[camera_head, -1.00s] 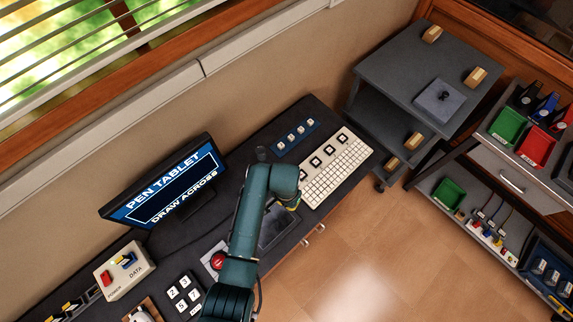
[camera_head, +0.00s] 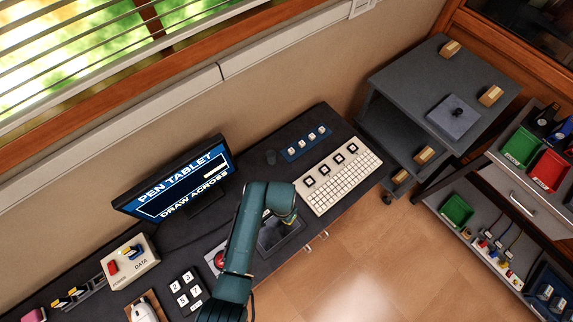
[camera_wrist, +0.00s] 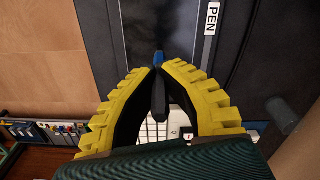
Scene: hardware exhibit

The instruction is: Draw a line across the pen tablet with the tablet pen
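The dark pen tablet (camera_head: 271,240) lies flat on the desk, below the keyboard and partly hidden by my arm. It also shows as a dark panel in the wrist view (camera_wrist: 150,25), beyond my fingertips. The tablet pen (camera_wrist: 158,98) is a slim black pen with a blue end, held between the yellow fingers of my gripper (camera_wrist: 158,70). My gripper (camera_head: 288,218) is over the tablet in the head view. Whether the pen touches the tablet surface is unclear. The monitor (camera_head: 183,182) reads "PEN TABLET" and "DRAW ACROSS".
A white keyboard (camera_head: 345,180) lies right of the tablet. A red button (camera_head: 220,259) and number keys (camera_head: 184,289) are to the left. A power/data box (camera_head: 130,261) stands further left. A grey cart (camera_head: 430,90) stands at the right, with open floor in front.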

